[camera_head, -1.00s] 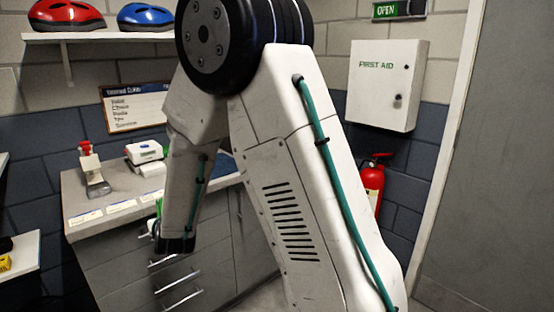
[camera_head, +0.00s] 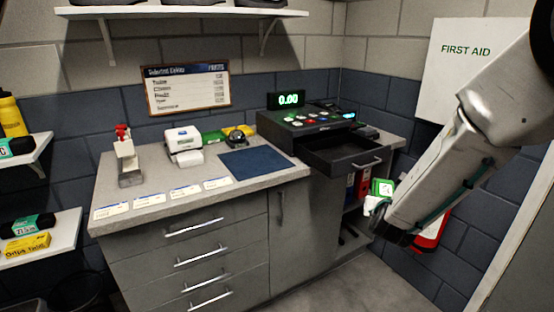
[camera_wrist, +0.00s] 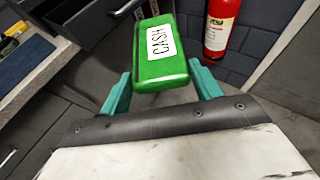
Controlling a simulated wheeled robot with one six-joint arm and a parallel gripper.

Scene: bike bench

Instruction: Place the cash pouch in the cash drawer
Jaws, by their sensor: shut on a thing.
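The green cash pouch (camera_wrist: 161,70) with a white label reading CASH shows in the wrist view between the teal fingers of my gripper (camera_wrist: 160,78), which is shut on it. In the head view the pouch (camera_head: 382,187) shows partly, green and white, at the end of my gripper (camera_head: 378,208). The cash drawer (camera_head: 350,158) is pulled open under the black till (camera_head: 305,122), and its dark inside looks empty. My gripper and the pouch are to the right of the drawer and lower in the picture, apart from it.
An open shelf is under the drawer. A red fire extinguisher (camera_wrist: 219,25) stands by the wall.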

